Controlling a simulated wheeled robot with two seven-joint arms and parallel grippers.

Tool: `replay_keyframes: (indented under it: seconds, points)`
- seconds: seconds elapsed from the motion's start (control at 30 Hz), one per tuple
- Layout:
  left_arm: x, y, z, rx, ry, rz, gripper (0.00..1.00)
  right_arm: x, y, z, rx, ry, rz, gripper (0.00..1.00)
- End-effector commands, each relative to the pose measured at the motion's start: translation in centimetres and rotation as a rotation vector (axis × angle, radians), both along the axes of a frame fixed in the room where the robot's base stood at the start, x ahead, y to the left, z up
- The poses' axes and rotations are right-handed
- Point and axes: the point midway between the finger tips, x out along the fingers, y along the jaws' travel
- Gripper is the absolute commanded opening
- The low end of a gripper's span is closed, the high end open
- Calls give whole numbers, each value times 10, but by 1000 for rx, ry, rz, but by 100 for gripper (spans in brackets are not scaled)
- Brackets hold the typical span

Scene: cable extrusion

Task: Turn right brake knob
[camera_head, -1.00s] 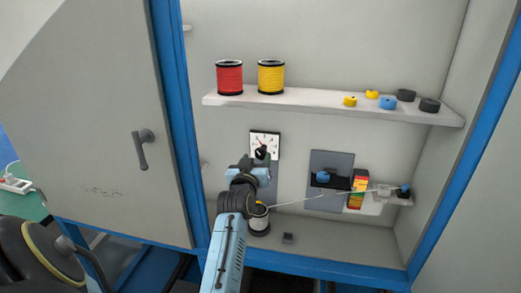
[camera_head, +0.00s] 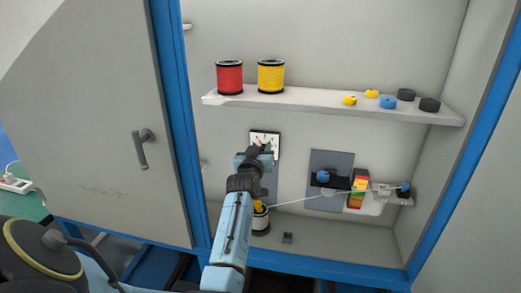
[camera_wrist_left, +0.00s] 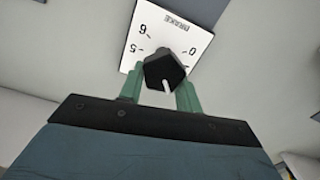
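A white dial plate (camera_head: 264,138) with numbers and the word BRAKE stands on the cabinet's back wall, below the shelf. It fills the upper middle of the left wrist view (camera_wrist_left: 150,27). A black brake knob (camera_wrist_left: 165,70) with a white pointer line sits at its lower middle; the line points down in that view. My left gripper (camera_wrist_left: 162,88) has its two green fingers on opposite sides of the knob, seemingly touching it. In the head view my left gripper (camera_head: 258,158) hides the knob and the plate's lower part. My right gripper is not in view.
Red (camera_head: 229,77) and yellow (camera_head: 271,77) spools and several small caps stand on the shelf (camera_head: 320,102). A blue knob (camera_head: 323,176) and a coloured strip (camera_head: 356,188) are to the right. A thin cable (camera_head: 295,201) runs rightward. The cabinet door (camera_head: 100,130) is at left.

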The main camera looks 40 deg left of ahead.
Motion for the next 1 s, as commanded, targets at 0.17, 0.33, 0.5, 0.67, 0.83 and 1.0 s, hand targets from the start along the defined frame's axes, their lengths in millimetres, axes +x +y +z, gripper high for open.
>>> replay_keyframes:
  seconds: [0.17, 0.33, 0.5, 0.67, 0.83, 1.0]
  points:
    - [0, 0, 0, 0, 0, 0, 10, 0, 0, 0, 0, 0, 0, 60]
    - [0, 0, 0, -8, -3, 0, 10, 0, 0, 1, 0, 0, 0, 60]
    - [-1, 1, 0, -50, -26, 0, 10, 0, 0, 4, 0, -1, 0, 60]
    - [-1, 1, 0, -134, -70, -1, 10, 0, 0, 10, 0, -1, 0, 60]
    - [-2, 4, 0, -252, -136, 1, 10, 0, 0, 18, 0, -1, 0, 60]
    - [-3, 5, -2, -371, -202, 1, 10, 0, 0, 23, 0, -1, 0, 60]
